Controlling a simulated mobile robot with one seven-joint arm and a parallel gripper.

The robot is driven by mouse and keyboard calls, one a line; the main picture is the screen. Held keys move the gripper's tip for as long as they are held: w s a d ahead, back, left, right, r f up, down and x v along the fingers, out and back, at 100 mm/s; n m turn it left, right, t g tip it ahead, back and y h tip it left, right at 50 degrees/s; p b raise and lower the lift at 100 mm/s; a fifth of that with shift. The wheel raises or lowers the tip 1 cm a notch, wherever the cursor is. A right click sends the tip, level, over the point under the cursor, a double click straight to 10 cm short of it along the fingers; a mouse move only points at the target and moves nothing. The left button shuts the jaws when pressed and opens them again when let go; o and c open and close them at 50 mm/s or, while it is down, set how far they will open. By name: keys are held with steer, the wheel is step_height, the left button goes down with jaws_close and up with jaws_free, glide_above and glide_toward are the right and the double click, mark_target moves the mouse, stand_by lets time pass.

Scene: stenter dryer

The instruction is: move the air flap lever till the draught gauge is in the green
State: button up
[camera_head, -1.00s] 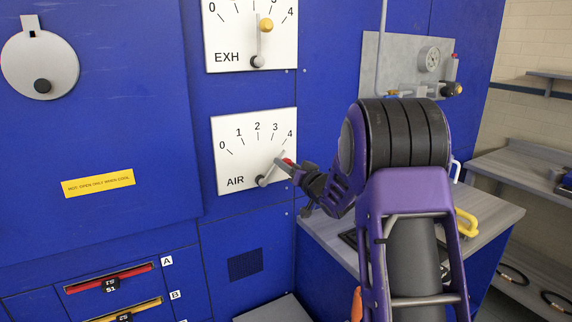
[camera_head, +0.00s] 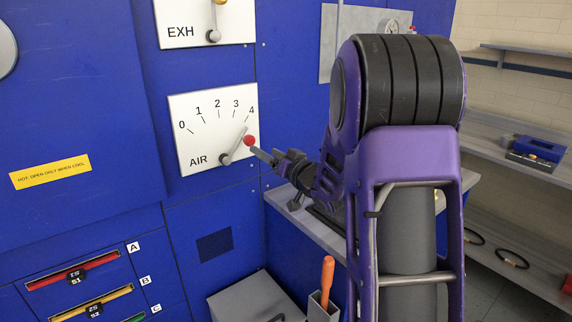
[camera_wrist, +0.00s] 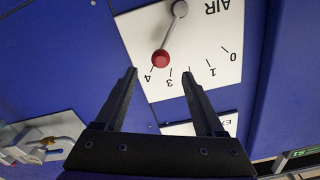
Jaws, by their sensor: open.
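The air flap lever (camera_head: 234,147) is a grey arm on the white AIR plate (camera_head: 190,132), tilted up and right towards the 4 mark. Its red knob (camera_head: 249,141) is at the outer end; the knob also shows in the wrist view (camera_wrist: 162,58). My gripper (camera_head: 262,154) is open, just right of and below the knob. In the wrist view, the knob appears between and just beyond the open fingertips (camera_wrist: 160,73), with no finger seen touching it. A small round gauge (camera_head: 391,26) on a grey panel is partly hidden by my arm; its reading and colours cannot be made out.
The EXH plate (camera_head: 190,32) with its own lever is above. A yellow warning label (camera_head: 50,172) is on the blue door at left. A grey box (camera_head: 250,300) and an orange handle (camera_head: 327,275) are below; a bench (camera_head: 300,215) lies under my arm.

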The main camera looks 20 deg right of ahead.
steer(key=v, duration=0.8)
steer(key=shift+r, duration=0.1)
